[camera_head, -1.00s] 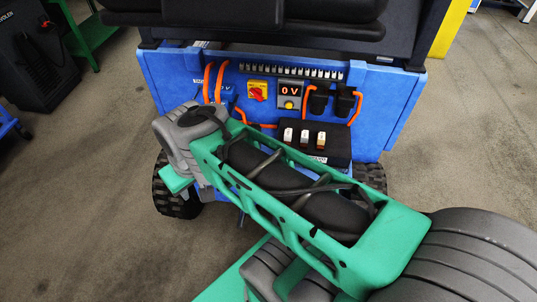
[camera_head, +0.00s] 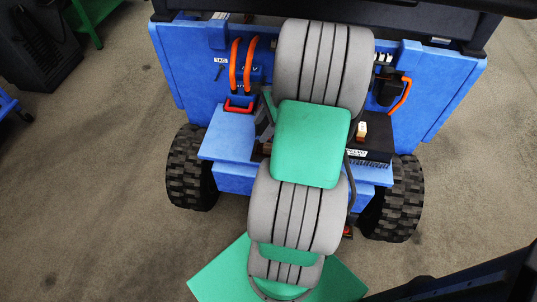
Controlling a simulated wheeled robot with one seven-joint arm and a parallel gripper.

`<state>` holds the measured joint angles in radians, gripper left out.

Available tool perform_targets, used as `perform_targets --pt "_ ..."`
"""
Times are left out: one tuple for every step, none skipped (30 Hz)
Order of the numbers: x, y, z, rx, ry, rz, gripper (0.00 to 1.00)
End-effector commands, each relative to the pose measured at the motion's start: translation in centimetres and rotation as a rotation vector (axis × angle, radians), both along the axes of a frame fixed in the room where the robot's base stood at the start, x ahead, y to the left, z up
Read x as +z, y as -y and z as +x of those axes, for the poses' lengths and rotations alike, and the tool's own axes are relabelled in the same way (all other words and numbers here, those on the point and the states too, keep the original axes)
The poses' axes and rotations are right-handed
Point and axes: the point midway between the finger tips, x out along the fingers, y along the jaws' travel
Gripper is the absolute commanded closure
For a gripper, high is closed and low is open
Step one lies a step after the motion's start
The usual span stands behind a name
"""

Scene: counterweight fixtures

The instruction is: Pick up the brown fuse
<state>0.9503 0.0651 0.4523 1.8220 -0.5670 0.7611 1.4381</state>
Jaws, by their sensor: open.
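A small fuse with a pale top and a brown-orange body (camera_head: 361,132) stands upright on the black fuse block (camera_head: 378,146), just right of my arm. It looks like the brown fuse. My grey and green arm covers the middle of the picture and hides the left part of the block and the other fuses.
The blue cart panel (camera_head: 185,60) carries orange cables (camera_head: 248,65) and a black connector (camera_head: 388,88) with an orange cable at right. A blue ledge (camera_head: 225,138) and a red handle (camera_head: 239,106) lie left of my arm. Black wheels (camera_head: 190,167) flank the cart.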

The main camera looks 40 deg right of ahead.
Motion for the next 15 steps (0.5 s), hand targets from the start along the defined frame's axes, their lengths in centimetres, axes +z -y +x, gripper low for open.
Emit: perform_targets --pt "-2.5 2.2 -1.1 -0.142 -0.012 0.067 0.47" --pt "-3.4 3.3 -1.6 -0.221 -0.018 0.105 0.47" --pt "-4.3 4.4 -2.2 -0.308 -0.023 0.148 0.47" --pt "-4.8 5.0 -2.6 -0.358 -0.026 0.174 0.47" --pt "-5.2 5.4 -2.9 -0.398 -0.029 0.195 0.47" --pt "-5.6 5.8 -3.0 -0.434 -0.031 0.214 0.47" --pt "-6.0 5.9 -3.0 -0.451 -0.032 0.223 0.47" --pt "-6.3 5.8 -2.9 -0.458 -0.032 0.228 0.47" --pt "-6.7 5.6 -2.7 -0.461 -0.034 0.230 0.47" --pt "-7.1 5.4 -2.5 -0.460 -0.034 0.230 0.47" --pt "-7.4 5.3 -2.3 -0.459 -0.035 0.229 0.47" --pt "-7.9 5.2 -2.2 -0.459 -0.035 0.228 0.47" --pt "-8.1 5.1 -2.1 -0.458 -0.035 0.228 0.47" --pt "-8.4 5.0 -2.0 -0.458 -0.035 0.228 0.47" --pt "-8.8 4.9 -1.8 -0.458 -0.035 0.228 0.47"
